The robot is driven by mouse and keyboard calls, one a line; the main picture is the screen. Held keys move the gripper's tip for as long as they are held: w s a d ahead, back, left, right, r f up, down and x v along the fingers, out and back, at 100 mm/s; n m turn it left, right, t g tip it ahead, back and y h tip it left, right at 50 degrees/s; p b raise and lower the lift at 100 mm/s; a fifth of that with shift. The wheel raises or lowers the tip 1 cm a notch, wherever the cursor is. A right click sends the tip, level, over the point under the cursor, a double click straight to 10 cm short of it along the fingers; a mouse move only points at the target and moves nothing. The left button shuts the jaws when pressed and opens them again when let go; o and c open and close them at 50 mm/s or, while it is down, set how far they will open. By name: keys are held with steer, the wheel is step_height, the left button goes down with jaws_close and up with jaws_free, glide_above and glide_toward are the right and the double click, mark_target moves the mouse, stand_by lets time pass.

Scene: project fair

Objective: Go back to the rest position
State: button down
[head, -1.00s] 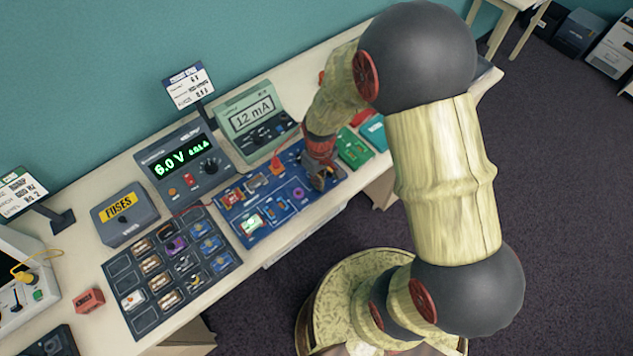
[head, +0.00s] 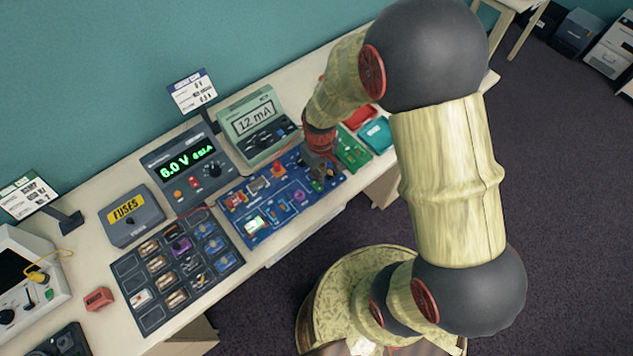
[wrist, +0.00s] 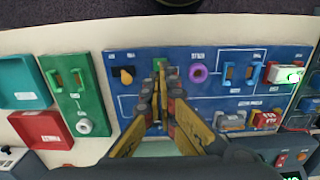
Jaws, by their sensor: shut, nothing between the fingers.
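My gripper (head: 318,184) is shut and empty. In the head view it points down over the right part of the blue circuit board (head: 275,228) on the bench. In the wrist view my fingers (wrist: 160,68) come together over the same board (wrist: 130,105), with a small green part (wrist: 170,72) by their tips. A purple ring (wrist: 198,72) lies just right of the fingers there, and a yellow-orange part (wrist: 126,75) just left. I cannot tell whether the fingertips touch the board.
A green board (head: 352,152), a red tray (head: 361,117) and a teal tray (head: 377,135) are right of my gripper. A 12 mA meter (head: 258,122) and a 6.0 V supply (head: 187,167) stand behind. A dark parts tray (head: 192,306) is left. The floor in front is open.

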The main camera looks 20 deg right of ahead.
steer(key=shift+r+p, duration=0.35)
steer(key=shift+r, duration=0.4)
steer(key=s+r+m+t+b, duration=0.1)
steer(key=s+r+t+b, duration=0.1)
steer(key=s+r+b, duration=0.4)
steer(key=s+r+m+t+b, duration=0.2)
steer(key=s+r+b, duration=0.4)
steer(key=r, duration=0.8)
steer(key=shift+s+r+m+t, duration=0.3)
steer(key=shift+s+r+t, duration=0.1)
steer(key=shift+s+t, duration=0.5)
steer(key=shift+r, duration=0.15)
stand_by(0.4)
